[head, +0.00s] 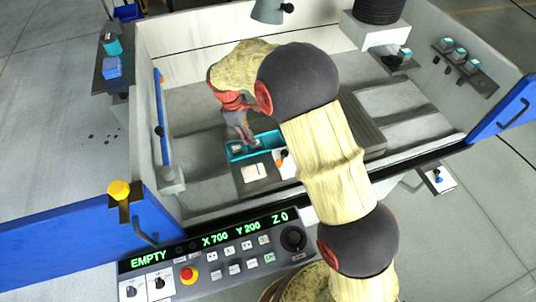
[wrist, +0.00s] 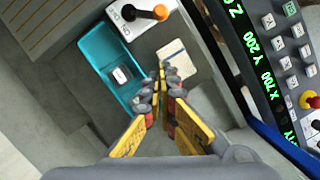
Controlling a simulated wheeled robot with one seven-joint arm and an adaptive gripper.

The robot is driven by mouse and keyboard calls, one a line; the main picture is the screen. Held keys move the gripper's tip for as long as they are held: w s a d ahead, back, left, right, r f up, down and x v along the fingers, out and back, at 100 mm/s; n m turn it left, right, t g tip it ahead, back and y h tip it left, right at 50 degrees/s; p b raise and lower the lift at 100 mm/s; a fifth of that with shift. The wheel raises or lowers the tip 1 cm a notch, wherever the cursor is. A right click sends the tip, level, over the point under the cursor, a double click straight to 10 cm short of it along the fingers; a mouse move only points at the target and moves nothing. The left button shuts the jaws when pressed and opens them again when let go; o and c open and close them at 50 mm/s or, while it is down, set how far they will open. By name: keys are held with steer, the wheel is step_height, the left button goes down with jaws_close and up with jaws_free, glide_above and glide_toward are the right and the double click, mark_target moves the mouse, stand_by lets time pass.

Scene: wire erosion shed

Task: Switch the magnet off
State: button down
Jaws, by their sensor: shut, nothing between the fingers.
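A white unit with a black pivot and an orange-tipped lever (wrist: 145,14) stands at the top of the wrist view; it looks like the magnet's switch. It also shows in the head view (head: 283,164), partly behind my arm. In the wrist view the lever points right. In the head view my gripper (head: 246,141) is above the teal tray, apart from the lever.
The teal tray (wrist: 96,52) holds a small pale piece (wrist: 122,75). The pale pad (wrist: 177,56) lies beside it. The control panel (head: 135,265) reads EMPTY, X 700, Y 200, Z 0. Tank walls and a blue door (head: 60,245) surround the work area.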

mark_target(282, 157)
steer(key=shift+d, duration=0.1)
steer(key=b+x, duration=0.1)
steer(key=x, duration=0.9)
steer(key=shift+s+f, duration=0.1)
steer(key=shift+s+d, duration=0.2)
steer(key=shift+d, duration=0.7)
steer(key=shift+s+d, duration=0.25)
steer(key=shift+d, duration=0.7)
